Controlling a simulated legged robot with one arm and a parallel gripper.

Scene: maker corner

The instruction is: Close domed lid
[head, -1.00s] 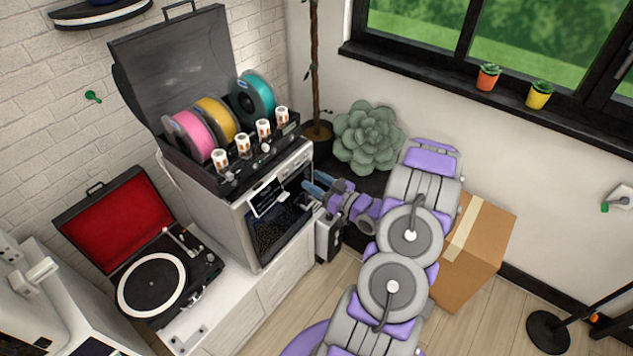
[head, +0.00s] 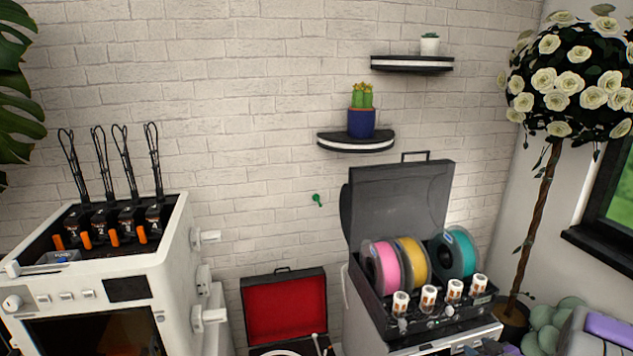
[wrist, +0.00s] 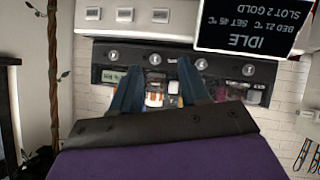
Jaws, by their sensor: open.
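The domed lid (head: 400,205) is a dark smoky cover with a handle on top. It stands open, tilted back behind the spools on the filament box (head: 430,325), which sits on a white printer. My gripper (wrist: 158,70) shows in the wrist view, where the scene appears upside down. Its two blue fingers are apart with nothing held between them, in front of the box's row of round fittings (wrist: 155,60). The lid cannot be made out clearly in the wrist view.
Pink (head: 381,267), yellow (head: 412,262) and teal (head: 455,253) spools stand in the box. A red-lined record player (head: 285,305) is left of it, and a white printer (head: 110,270) farther left. Shelves (head: 357,143) hang above. A flowering tree (head: 545,220) stands at right.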

